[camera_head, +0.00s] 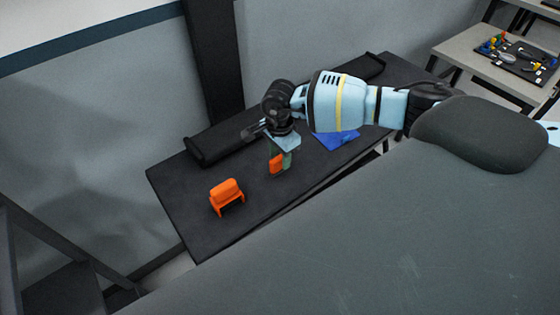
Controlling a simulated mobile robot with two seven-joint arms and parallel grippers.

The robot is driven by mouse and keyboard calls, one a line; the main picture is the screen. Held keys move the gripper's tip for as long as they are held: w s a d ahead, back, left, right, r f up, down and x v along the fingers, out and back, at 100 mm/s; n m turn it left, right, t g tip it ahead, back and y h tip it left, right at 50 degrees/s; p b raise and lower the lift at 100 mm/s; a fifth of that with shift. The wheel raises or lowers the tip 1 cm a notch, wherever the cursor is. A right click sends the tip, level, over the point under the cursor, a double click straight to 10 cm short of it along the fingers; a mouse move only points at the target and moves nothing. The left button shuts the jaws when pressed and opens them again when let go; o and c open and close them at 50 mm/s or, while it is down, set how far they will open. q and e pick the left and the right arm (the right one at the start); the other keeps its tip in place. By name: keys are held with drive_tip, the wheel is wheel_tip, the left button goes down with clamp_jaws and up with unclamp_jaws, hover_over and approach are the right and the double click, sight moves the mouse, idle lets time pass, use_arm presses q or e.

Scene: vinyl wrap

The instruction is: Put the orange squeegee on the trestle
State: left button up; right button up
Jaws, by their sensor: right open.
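The orange squeegee (276,166) is a small orange piece, on or just above the dark bench, partly hidden by the fingers of my right gripper. The orange trestle (227,193) is a small block-like stand with legs on the bench, to the left of and nearer than the squeegee. My right gripper (281,160) points down at the squeegee with its jaws open. Whether a finger touches the squeegee cannot be told. My left gripper is not in view.
The dark bench (178,190) has clear room around the trestle. A long black roll or bar (222,143) lies along its back edge. A blue sheet or cloth (336,141) lies right of the gripper. A side table (465,50) with a tool tray stands at the upper right.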

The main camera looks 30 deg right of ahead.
sight(280, 157)
wheel_tip(280, 157, up, 9)
drive_tip(key=shift+r, duration=0.1)
idle(0.4)
